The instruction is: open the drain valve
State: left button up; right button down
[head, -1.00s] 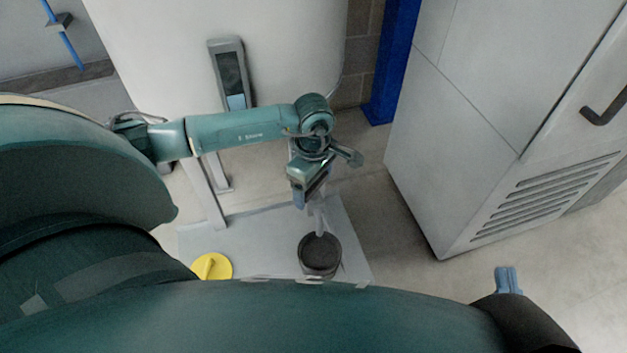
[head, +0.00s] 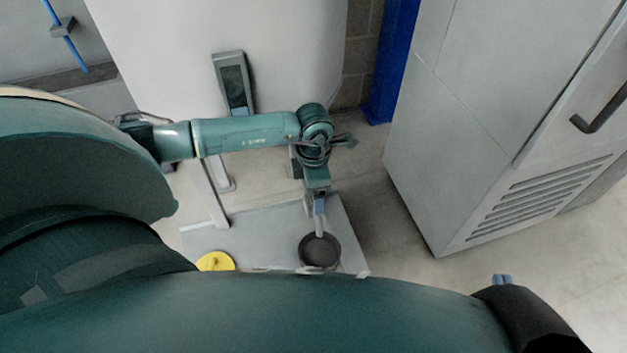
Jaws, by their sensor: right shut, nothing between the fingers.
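A pale drain spout (head: 320,229) points down over a dark round bucket (head: 320,250) at the foot of the white tank. My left gripper (head: 319,207), on the arm from the left, hangs right above the spout with its blue fingertips pointing down at it. It is seen edge-on, so whether it touches or holds anything there cannot be told. The valve's handle and body are hidden behind my gripper and wrist. My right gripper (head: 502,279) shows only its blue fingertips at the lower right, close together, shut and empty, far from the spout.
The white tank (head: 210,25) stands behind my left arm, with a grey panel (head: 233,84) on its front. A yellow disc (head: 216,261) lies on the grey base plate (head: 265,222). A grey cabinet (head: 460,130) and a blue post (head: 388,60) stand to the right.

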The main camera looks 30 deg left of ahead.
pick_arm(q)
jog(key=shift+n, duration=0.6)
pick_arm(e)
jog(key=shift+d+f, duration=0.1)
jog(key=shift+f, duration=0.1)
pick_arm(q)
jog(key=o, duration=0.9)
jog(key=shift+o, duration=0.2)
pick_arm(e)
jog(key=shift+r, duration=0.1)
pick_arm(q)
jog(key=shift+r, duration=0.1)
jog(key=shift+r+p, duration=0.3)
notch_tip(320, 180, up, 12)
jog(key=p, duration=0.3)
jog(key=shift+r, duration=0.2)
pick_arm(e)
jog(key=g, duration=0.1)
jog(key=m+g+h, duration=0.1)
jog(key=shift+s+d+g, duration=0.35)
jog(key=shift+s+g, duration=0.05)
